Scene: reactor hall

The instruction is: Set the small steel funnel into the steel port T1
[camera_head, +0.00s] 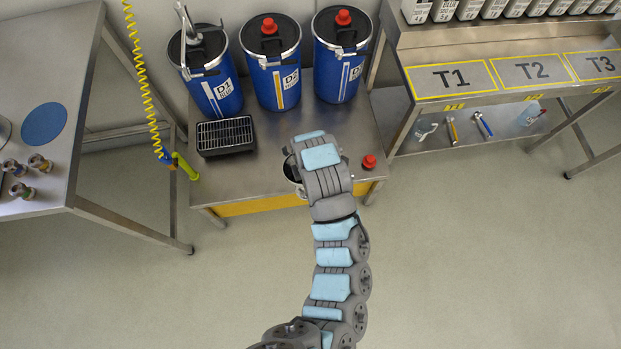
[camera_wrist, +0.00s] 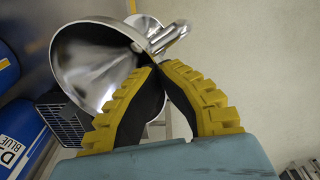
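The small steel funnel (camera_wrist: 85,65) fills the upper left of the wrist view, its wide shiny mouth facing the camera. My gripper (camera_wrist: 155,72) has its yellow-backed fingers closed together at the funnel's near right rim, and the funnel appears held there. A short steel tube and a small disc show behind the fingertips; I cannot tell whether they belong to the funnel. In the head view my gripper (camera_head: 305,163) is over the low steel table, with a sliver of the funnel (camera_head: 290,169) at its left. A yellow-framed T1 label (camera_head: 450,79) marks the right bench; no steel port is clearly visible there.
The left bench holds several small fittings (camera_head: 38,163). A yellow coiled hose hangs between. Floor in front is clear.

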